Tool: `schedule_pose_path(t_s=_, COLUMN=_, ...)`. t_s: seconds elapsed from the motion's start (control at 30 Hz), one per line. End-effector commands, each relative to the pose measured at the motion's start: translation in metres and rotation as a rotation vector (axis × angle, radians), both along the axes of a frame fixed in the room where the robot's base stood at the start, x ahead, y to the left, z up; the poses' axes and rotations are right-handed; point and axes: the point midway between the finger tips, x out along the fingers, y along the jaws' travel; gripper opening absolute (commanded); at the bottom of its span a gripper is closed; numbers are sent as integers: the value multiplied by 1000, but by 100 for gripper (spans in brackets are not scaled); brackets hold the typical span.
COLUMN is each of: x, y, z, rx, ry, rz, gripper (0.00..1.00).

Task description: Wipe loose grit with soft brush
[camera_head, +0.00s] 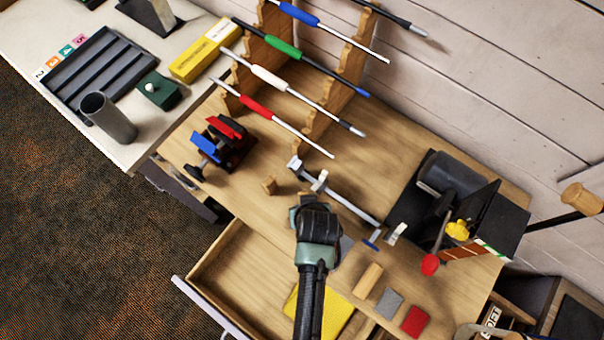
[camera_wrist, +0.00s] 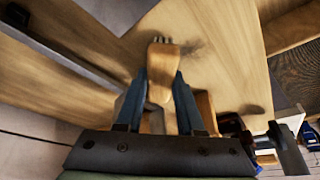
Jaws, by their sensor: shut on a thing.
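My gripper (camera_wrist: 162,95) is shut on a small wooden brush (camera_wrist: 160,68), its pale wooden body between the two blue-grey fingers. Short dark tufts show at the brush's far end, over the bare workbench (camera_wrist: 225,45). Contact between tufts and wood cannot be told.
The open drawer (camera_head: 215,275) holds a yellow cloth (camera_head: 340,310). A vise (camera_head: 225,145) stands left. Several clubs, including a red-gripped one (camera_head: 257,105), rest on wooden racks. A dark machine (camera_head: 455,180) stands right.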

Motion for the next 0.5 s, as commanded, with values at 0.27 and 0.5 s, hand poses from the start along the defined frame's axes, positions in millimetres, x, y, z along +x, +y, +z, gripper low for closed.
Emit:
schedule_pose_path(t_s=0.27, x=-13, y=6, z=-1, rx=0, ry=8, rz=0, gripper=0)
schedule_pose_path(t_s=0.5, x=-31, y=19, z=-3, rx=2, ry=10, rz=3, gripper=0)
